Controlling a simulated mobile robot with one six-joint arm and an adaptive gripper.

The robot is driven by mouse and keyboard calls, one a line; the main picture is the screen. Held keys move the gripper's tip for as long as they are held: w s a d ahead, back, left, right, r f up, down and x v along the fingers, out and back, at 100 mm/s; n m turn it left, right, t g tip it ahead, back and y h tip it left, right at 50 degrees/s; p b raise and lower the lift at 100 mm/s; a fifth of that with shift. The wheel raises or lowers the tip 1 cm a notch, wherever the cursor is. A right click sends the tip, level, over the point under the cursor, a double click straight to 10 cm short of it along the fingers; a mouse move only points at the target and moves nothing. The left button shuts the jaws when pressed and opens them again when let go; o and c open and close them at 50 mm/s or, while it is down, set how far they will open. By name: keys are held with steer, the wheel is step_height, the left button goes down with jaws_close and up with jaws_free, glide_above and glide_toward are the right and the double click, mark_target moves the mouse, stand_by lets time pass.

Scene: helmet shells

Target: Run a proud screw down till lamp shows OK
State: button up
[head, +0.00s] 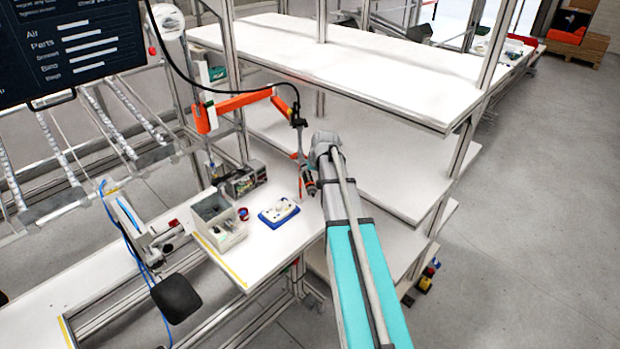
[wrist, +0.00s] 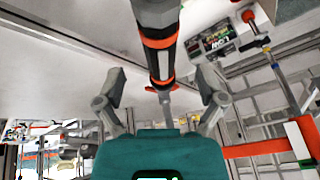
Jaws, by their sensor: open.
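An orange and black screwdriver (wrist: 160,58) hangs from a balancer arm. In the wrist view it runs between the two spread fingers of my gripper (wrist: 160,88), with space on both sides. In the head view my gripper (head: 310,183) is beside the hanging driver (head: 299,160), above the white bench. A blue fixture (head: 279,213) with a white part on it sits on the bench to the left; its screws are too small to make out. A controller box (head: 246,179) stands behind it and also shows in the wrist view (wrist: 216,38), its lit lettering hard to read.
A grey bin (head: 217,222) and a small red and blue item (head: 243,213) sit left of the fixture. The orange balancer arm (head: 235,102) reaches over the bench. White shelves (head: 340,60) stand behind and right of my arm. The bench front is clear.

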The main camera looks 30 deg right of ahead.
mark_target(310, 178)
steer(key=shift+b+x, duration=1.8)
steer(key=shift+x, duration=0.45)
jaws_close()
